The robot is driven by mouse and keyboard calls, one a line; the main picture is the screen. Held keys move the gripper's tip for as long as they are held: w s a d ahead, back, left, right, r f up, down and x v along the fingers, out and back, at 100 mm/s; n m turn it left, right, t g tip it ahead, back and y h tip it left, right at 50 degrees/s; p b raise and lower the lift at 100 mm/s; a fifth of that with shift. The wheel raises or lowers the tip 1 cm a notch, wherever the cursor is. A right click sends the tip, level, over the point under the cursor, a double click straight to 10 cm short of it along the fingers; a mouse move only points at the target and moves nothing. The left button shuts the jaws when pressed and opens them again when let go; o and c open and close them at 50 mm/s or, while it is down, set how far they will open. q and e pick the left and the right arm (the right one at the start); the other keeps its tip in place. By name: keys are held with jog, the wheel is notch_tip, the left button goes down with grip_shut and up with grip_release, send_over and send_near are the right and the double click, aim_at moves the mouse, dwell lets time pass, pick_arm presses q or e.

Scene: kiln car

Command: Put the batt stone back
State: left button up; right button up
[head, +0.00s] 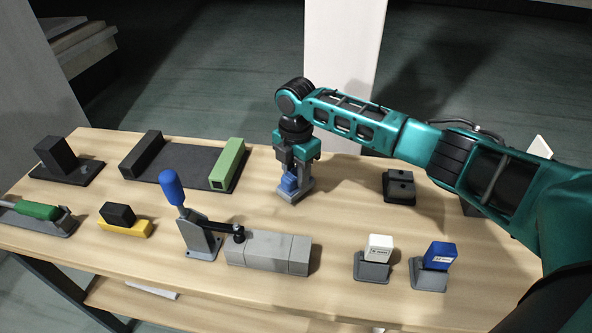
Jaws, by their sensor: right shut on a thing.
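My right gripper (292,168) points down at the middle back of the table, shut on a small blue block (288,184). The block is at a grey holder (304,190); its lower edge is partly hidden, so I cannot tell whether it is fully seated. No label shows on this block, and I cannot tell for certain that it is the batt stone. My left gripper is not in view.
A blue-handled clamp (199,232) with grey blocks (268,253) stands in front. White (379,246) and blue (440,255) labelled blocks sit in grey holders at the right front. A dark tray (178,168) with black and green bars lies left. A dark block (399,187) stands right.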

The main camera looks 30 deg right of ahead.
jog(key=shift+f, duration=0.6)
dwell(1.1)
jog(key=o, duration=1.1)
jog(key=shift+r, duration=4)
jog(key=shift+r, duration=0.1)
notch_tip(320, 180, up, 13)
jog(key=shift+f, duration=0.15)
jog(key=shift+s+f, duration=0.1)
